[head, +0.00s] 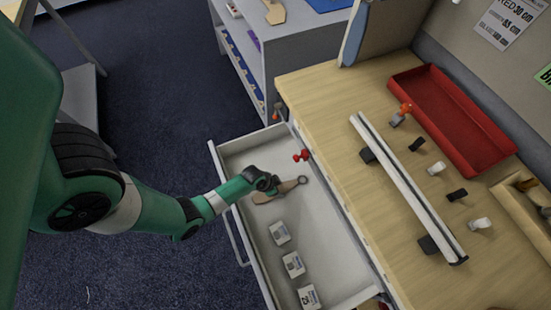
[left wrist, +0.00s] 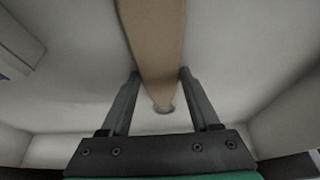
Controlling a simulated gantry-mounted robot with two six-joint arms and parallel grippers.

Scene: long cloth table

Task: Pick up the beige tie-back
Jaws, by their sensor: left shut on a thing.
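The beige tie-back (head: 286,188) is in the open pale drawer (head: 325,231), a flat tapered strap with a ring at its right end. I cannot tell whether the strap touches the drawer floor. My right gripper is not in view.
A small red object (head: 302,156) lies in the drawer behind the tie-back. White labelled packets (head: 279,232) lie nearer the front. The wooden worktop (head: 330,105) to the right bears a long rail (head: 408,188), several small clips and a red tray (head: 470,165).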

